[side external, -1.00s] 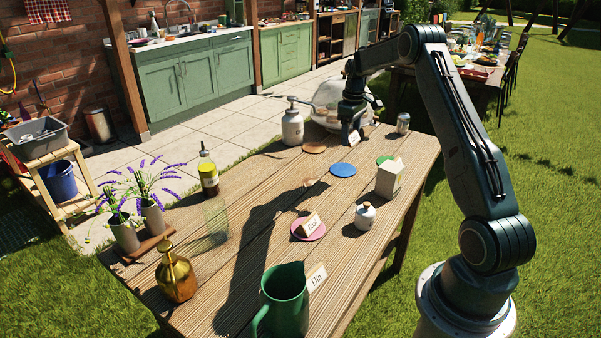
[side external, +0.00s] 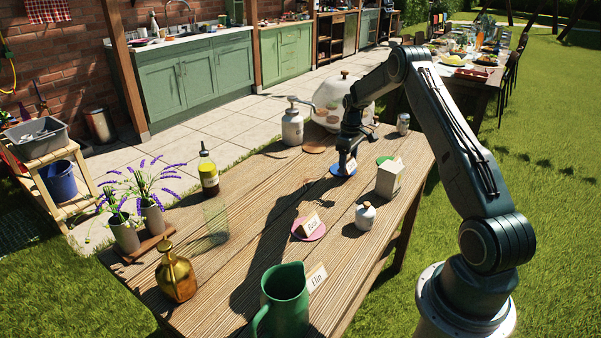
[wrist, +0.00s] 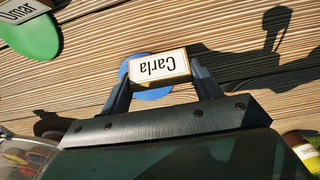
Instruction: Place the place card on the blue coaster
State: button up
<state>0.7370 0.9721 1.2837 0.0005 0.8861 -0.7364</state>
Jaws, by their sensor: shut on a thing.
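My gripper (side external: 346,166) is shut on a white place card reading "Carla" (wrist: 158,66), held between its two fingers in the wrist view. The blue coaster (side external: 335,172) is directly below my gripper on the table. In the wrist view the blue coaster (wrist: 152,94) shows around the card's lower and left edges, so the card overlaps it. In the side view the gripper mostly hides the card. I cannot tell whether the card touches the coaster.
A green coaster (wrist: 32,36) with an "Omar" card (wrist: 20,8) is nearby. A white carton (side external: 389,181), a small white jar (side external: 365,216) and a pink coaster (side external: 311,236) with another card stand nearer the front. A pump bottle (side external: 292,127) and a glass dome (side external: 338,92) stand behind.

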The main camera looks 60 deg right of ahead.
aim_at(348, 160)
jog(key=shift+f, duration=1.2)
jog(key=shift+f, duration=0.15)
jog(key=o, duration=1)
notch_tip(348, 160, up, 12)
jog(key=shift+r, duration=0.2)
